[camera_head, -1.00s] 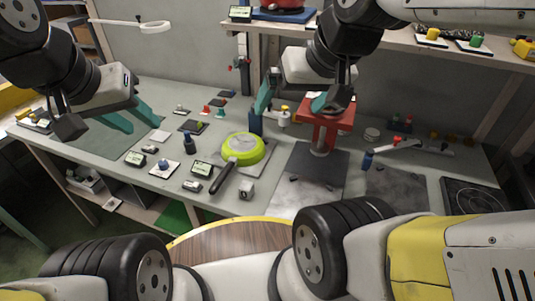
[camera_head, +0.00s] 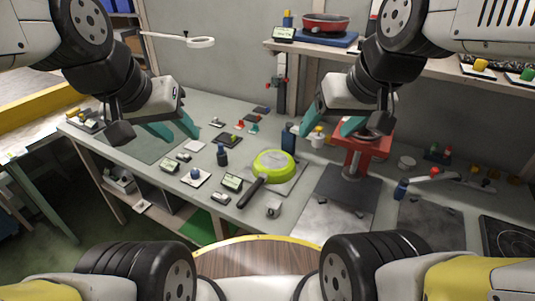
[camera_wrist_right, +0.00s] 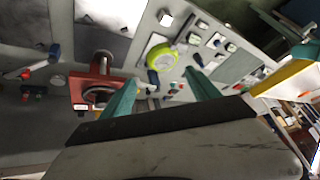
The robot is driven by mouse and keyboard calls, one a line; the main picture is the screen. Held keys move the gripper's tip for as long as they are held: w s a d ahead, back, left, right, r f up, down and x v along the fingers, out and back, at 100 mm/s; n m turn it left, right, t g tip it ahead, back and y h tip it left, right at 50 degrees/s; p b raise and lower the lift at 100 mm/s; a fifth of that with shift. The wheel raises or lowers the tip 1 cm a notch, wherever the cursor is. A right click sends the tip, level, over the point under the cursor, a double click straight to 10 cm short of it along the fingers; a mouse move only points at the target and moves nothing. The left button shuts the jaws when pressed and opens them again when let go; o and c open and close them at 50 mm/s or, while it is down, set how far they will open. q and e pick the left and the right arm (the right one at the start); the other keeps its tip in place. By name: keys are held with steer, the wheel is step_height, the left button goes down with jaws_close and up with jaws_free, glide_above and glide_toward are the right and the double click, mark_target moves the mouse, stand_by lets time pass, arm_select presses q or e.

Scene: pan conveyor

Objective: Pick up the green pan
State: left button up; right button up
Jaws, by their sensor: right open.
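The green pan (camera_head: 273,166) lies on a grey square plate on the bench, its black handle (camera_head: 251,191) pointing to the lower left. My right gripper (camera_head: 333,127) is open and empty, above and to the right of the pan in the head view. In the right wrist view its teal fingers (camera_wrist_right: 161,92) are spread apart, with the pan beyond them. My left gripper (camera_head: 172,126) hangs empty over the bench's left part, its teal fingers apart.
A red stand (camera_head: 369,140) is right of the pan, near my right gripper. A dark blue block (camera_head: 288,138) stands just behind the pan. Small labels and knobs crowd the bench left of it. A red pan (camera_head: 325,23) sits on the shelf behind.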

steer(key=w+f+n, duration=0.1)
steer(key=n, duration=0.1)
steer(key=w+a+f+n+g+h, duration=0.1)
steer(key=n, duration=0.1)
steer(key=w+a+f+n+g, duration=0.1)
steer(key=w+n, duration=0.1)
steer(key=shift+w+a+f+n+h, duration=0.1)
steer(key=shift+a+f+n+h, duration=0.05)
steer(key=shift+f+n+h, duration=0.2)
steer(key=c, duration=0.4)
steer(key=shift+o, duration=0.2)
steer(key=n+g+h, duration=0.2)
steer(key=n+h, duration=0.4)
steer(key=n, duration=1.7)
glide_toward(253, 185)
steer(key=d+f, duration=0.1)
steer(key=f, duration=0.1)
steer(key=shift+m, duration=0.25)
steer(key=x, duration=0.6)
steer(key=shift+w+d+f, duration=0.15)
steer(key=shift+d+f, duration=0.05)
steer(key=shift+d, duration=0.05)
steer(key=shift+w+d+f, duration=0.1)
steer(key=shift+f, duration=0.2)
steer(key=shift+f, duration=0.25)
steer(key=shift+c, duration=0.2)
